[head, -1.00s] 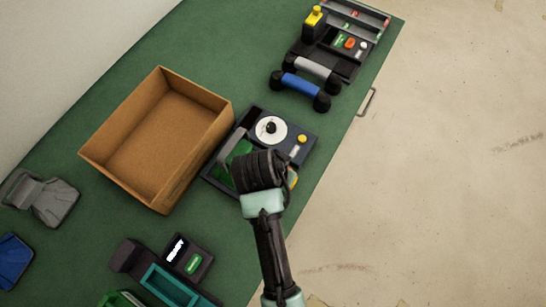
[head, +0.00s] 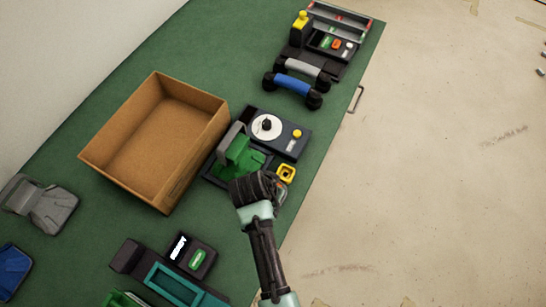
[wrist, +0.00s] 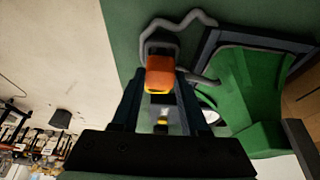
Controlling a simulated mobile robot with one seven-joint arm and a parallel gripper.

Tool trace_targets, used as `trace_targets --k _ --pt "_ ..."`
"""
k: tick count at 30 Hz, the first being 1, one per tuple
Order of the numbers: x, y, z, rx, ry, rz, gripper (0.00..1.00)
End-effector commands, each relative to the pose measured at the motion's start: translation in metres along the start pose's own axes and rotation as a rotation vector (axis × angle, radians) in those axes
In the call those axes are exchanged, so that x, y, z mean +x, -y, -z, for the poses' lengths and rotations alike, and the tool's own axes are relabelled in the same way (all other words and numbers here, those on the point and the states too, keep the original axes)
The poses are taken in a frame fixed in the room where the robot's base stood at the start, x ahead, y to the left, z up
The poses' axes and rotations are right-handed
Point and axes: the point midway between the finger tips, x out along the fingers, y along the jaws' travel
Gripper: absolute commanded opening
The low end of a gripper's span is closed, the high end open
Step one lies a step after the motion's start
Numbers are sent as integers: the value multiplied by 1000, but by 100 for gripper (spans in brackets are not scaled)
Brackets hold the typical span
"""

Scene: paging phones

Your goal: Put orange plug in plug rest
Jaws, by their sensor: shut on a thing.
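The orange plug (wrist: 160,75) is between the fingertips of my gripper (wrist: 160,88) in the wrist view, with a grey cable looping beside it. My gripper is shut on it. In the head view my gripper (head: 278,188) is at the lower right edge of the dark phone unit (head: 300,150), and my wrist hides the plug. A yellow square fitting with a dark centre (head: 286,173) sits on the unit just above my gripper; it may be the plug rest, but I cannot tell for sure. The plug looks apart from it.
A green cradle (head: 238,155) is on the unit beside a white dial (head: 267,127); green also fills the wrist view's right (wrist: 250,90). An open brown box (head: 165,185) stands left. Blue and grey handles (head: 292,85) are farther back. The table edge is close on the right.

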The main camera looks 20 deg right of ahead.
Motion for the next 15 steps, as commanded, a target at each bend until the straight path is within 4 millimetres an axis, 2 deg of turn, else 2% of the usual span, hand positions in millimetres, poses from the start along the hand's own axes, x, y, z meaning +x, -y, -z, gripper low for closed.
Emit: trace_targets --k 15 --pt "12 1 -4 1 -2 2 0"
